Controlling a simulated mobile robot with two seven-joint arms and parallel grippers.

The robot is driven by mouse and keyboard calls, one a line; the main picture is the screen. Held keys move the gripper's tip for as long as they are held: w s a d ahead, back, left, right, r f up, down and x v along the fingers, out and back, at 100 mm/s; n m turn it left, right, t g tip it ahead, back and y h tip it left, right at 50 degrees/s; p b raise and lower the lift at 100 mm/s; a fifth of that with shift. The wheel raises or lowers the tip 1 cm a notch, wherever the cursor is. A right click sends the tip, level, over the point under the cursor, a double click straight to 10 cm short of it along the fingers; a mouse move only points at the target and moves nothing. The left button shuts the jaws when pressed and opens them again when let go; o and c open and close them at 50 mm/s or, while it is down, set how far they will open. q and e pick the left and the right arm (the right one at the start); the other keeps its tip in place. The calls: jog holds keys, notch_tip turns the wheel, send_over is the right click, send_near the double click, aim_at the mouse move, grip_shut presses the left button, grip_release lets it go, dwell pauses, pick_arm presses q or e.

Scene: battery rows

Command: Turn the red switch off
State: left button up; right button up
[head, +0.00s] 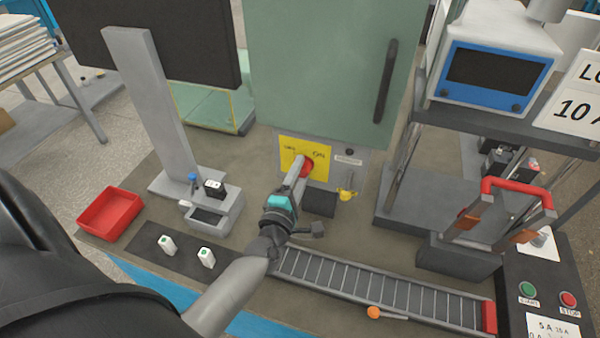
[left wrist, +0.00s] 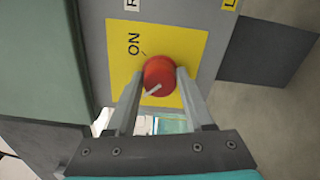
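The red switch (head: 307,166) is a round knob on a yellow plate (head: 292,147) at the front of the green cabinet. My left gripper (head: 301,173) reaches it from the front. In the left wrist view the fingers (left wrist: 160,74) stand on either side of the red switch (left wrist: 159,72) and appear to touch it. The knob's white mark points to the lower left there, away from the word ON on the yellow plate (left wrist: 188,43). The OFF side of the plate is hidden behind a finger in that view. My right gripper is not in view.
A yellow key-like tag (head: 347,194) hangs right of the plate. Below lie a roller conveyor (head: 370,285) and an orange-handled screwdriver (head: 375,312). A red bin (head: 110,213), small white batteries (head: 206,257) and a grey stand (head: 150,110) are left. A red-handled fixture (head: 518,186) stands right.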

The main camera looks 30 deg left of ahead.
pick_arm(q)
jog(key=o, duration=0.4)
jog(key=v, duration=1.5)
jog(key=shift+s+d+r+b, duration=0.1)
jog(key=shift+s+d+b, duration=0.05)
jog(key=shift+b, duration=0.15)
